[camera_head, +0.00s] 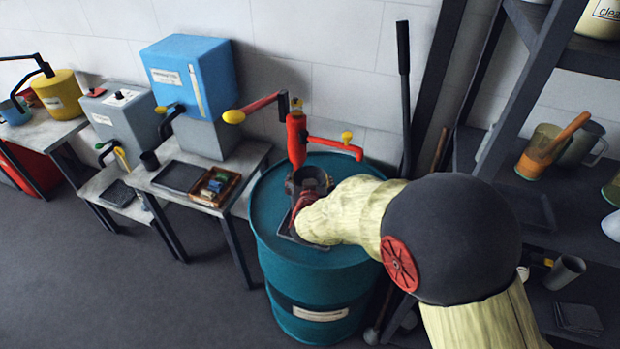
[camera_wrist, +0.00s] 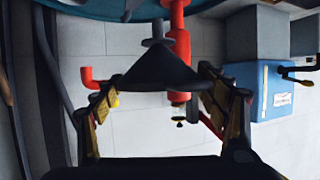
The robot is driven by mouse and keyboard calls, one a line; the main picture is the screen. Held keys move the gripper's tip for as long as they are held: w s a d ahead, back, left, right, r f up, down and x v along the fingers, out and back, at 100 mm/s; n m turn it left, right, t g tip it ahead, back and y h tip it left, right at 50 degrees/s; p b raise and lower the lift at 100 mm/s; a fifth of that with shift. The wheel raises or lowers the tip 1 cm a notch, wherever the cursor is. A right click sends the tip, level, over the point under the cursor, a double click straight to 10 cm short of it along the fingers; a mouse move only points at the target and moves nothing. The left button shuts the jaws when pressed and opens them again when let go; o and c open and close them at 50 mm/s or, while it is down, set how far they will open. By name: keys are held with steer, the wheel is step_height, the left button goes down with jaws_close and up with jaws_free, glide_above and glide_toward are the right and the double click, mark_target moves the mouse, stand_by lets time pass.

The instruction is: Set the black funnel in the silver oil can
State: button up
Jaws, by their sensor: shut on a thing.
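The black funnel (camera_wrist: 158,72) is held between the two fingers of my gripper (camera_wrist: 155,84) in the wrist view. That view looks upside down; the funnel's narrow end points toward the teal drum at the picture's top. A small grey disc and stem show at the narrow end; I cannot tell what they belong to. In the head view my gripper (camera_head: 306,186) is over the drum top, and a dark round rim between its fingers looks like the funnel's mouth. My forearm and wrist cover part of the drum top. I cannot make out the silver oil can in either view.
The teal drum (camera_head: 268,215) carries a red pump (camera_head: 296,138) with yellow knobs close behind my gripper, and a dark tray partly under it. A blue dispenser (camera_head: 190,90) and a low table with a wooden box (camera_head: 216,187) stand left. Shelves with jugs stand right.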

steer(key=shift+f+b, duration=1.45)
steer(key=shift+f, duration=0.65)
steer(key=shift+s, duration=0.25)
steer(key=shift+f+b, duration=0.75)
steer(key=shift+f, duration=0.6)
stand_by(0.7)
steer(key=o, duration=1.2)
steer(key=shift+o, duration=0.2)
steer(key=shift+s+r, duration=0.1)
steer(key=shift+w+r+p+v, duration=0.15)
steer(key=shift+p+v, duration=0.4)
steer(key=shift+v, duration=0.3)
steer(key=shift+r+p+v, duration=0.15)
steer(key=shift+p+v, duration=0.4)
steer(key=shift+v, duration=0.35)
steer(key=shift+w+r+p+v, duration=0.1)
steer(key=shift+r+p+v, duration=0.1)
steer(key=shift+p+v, duration=0.5)
